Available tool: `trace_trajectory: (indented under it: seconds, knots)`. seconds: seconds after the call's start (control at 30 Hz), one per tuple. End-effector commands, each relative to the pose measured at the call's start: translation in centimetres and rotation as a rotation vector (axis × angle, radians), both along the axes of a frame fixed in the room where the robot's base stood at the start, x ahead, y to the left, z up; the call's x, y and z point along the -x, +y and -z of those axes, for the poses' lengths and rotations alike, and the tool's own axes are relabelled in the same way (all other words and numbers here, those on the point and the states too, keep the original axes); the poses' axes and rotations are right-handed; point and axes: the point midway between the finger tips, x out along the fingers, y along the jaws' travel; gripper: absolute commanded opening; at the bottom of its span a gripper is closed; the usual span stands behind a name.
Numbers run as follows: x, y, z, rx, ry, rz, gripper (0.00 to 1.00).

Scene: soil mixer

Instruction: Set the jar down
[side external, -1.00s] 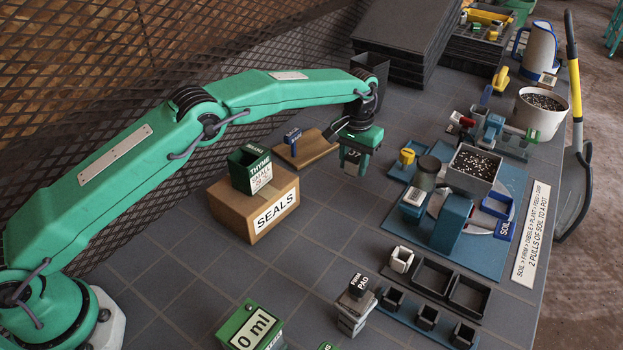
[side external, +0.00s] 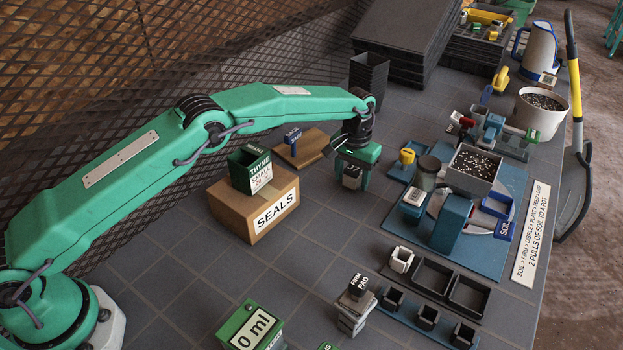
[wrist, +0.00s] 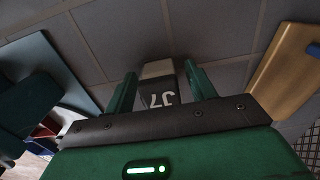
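The jar (side external: 351,178) is a small grey-white piece with a dark face and light marking. It stands upright on the grey tiled bench, in the open space between the wooden board and the soil station. My gripper (side external: 352,181) is above it, with a finger down on each side. In the wrist view the jar (wrist: 159,90) sits between the fingers of my gripper (wrist: 162,84), with a narrow gap showing on both sides. The gripper looks open around it. The jar's far side is hidden.
A wooden board (side external: 312,152) with a blue-tagged piece is just left. The blue soil station (side external: 478,255) is to the right. The SEALS box (side external: 240,215) carries a green THYME bin (side external: 249,171). Bench tiles in front are clear.

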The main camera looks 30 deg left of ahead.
Motion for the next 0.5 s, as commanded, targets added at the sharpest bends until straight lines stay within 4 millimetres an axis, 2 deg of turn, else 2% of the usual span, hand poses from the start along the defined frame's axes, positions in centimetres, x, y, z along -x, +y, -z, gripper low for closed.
trace_trajectory:
  seconds: [0.33, 0.5]
  knots:
    - [-0.01, 0.00, -0.10, 0.000, 0.000, 0.000, 0.58]
    - [-0.04, -0.01, -0.82, 0.001, -0.002, 0.000, 0.58]
